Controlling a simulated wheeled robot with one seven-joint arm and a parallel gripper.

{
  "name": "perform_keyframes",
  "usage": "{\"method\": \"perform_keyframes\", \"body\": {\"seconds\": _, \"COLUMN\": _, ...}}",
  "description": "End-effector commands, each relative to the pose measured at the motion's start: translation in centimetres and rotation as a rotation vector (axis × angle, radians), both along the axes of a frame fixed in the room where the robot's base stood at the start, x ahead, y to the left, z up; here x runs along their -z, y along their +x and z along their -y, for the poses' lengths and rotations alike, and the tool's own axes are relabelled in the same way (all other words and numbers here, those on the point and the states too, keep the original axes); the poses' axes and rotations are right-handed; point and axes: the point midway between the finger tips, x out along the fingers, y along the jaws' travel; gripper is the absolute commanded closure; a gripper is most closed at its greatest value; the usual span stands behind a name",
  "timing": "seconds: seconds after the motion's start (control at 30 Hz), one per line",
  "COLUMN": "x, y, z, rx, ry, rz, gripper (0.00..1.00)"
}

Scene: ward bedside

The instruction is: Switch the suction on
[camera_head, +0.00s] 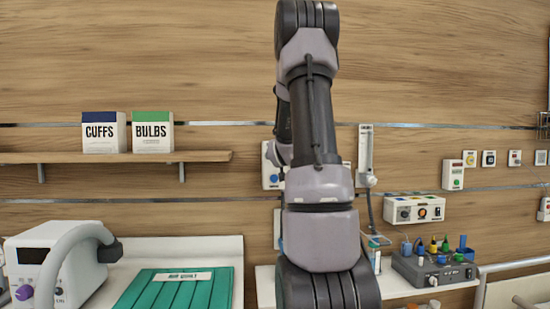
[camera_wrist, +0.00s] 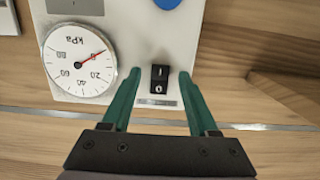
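The white suction panel (camera_wrist: 128,30) fills the upper middle of the wrist view, seen upside down. Its round kPa gauge (camera_wrist: 78,62) has a red needle close to 0. A black rocker switch (camera_wrist: 159,79) carries the marks I and O; I cannot tell which side is pressed. My gripper (camera_wrist: 161,73) has green fingers, open and empty, with one fingertip on each side of the switch in the picture. Whether they touch the panel is unclear. In the head view the suction panel (camera_head: 269,177) is mostly behind my arm, and my gripper is hidden there.
A blue knob (camera_wrist: 168,3) is at the wrist view's top edge. A metal rail (camera_wrist: 50,113) crosses the wooden wall. A shelf (camera_head: 60,157) holds the CUFFS box (camera_head: 100,138) and BULBS box (camera_head: 152,138) at left. A flowmeter (camera_head: 366,150) hangs right of my arm.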

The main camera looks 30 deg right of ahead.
Motion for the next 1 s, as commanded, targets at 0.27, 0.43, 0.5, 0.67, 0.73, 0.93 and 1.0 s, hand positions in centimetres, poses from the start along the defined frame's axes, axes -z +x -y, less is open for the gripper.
{"method": "perform_keyframes", "body": {"seconds": 0.27, "x": -0.3, "y": -1.4, "z": -0.7, "rx": 0.000, "ry": 0.000, "rz": 0.001, "gripper": 0.40}}
{"method": "perform_keyframes", "body": {"seconds": 0.43, "x": -0.8, "y": -4.4, "z": -2.1, "rx": 0.000, "ry": 0.000, "rz": 0.001, "gripper": 0.40}}
{"method": "perform_keyframes", "body": {"seconds": 0.5, "x": -1.0, "y": -5.7, "z": -2.8, "rx": 0.000, "ry": -0.001, "rz": 0.002, "gripper": 0.40}}
{"method": "perform_keyframes", "body": {"seconds": 0.67, "x": -1.3, "y": -8.1, "z": -3.9, "rx": 0.000, "ry": 0.000, "rz": 0.002, "gripper": 0.40}}
{"method": "perform_keyframes", "body": {"seconds": 0.73, "x": -1.4, "y": -8.8, "z": -4.3, "rx": 0.000, "ry": 0.000, "rz": 0.001, "gripper": 0.40}}
{"method": "perform_keyframes", "body": {"seconds": 0.93, "x": -1.4, "y": -9.7, "z": -4.7, "rx": 0.000, "ry": 0.000, "rz": -0.001, "gripper": 0.40}}
{"method": "perform_keyframes", "body": {"seconds": 1.0, "x": -1.4, "y": -9.7, "z": -4.7, "rx": 0.000, "ry": 0.000, "rz": -0.001, "gripper": 0.40}}
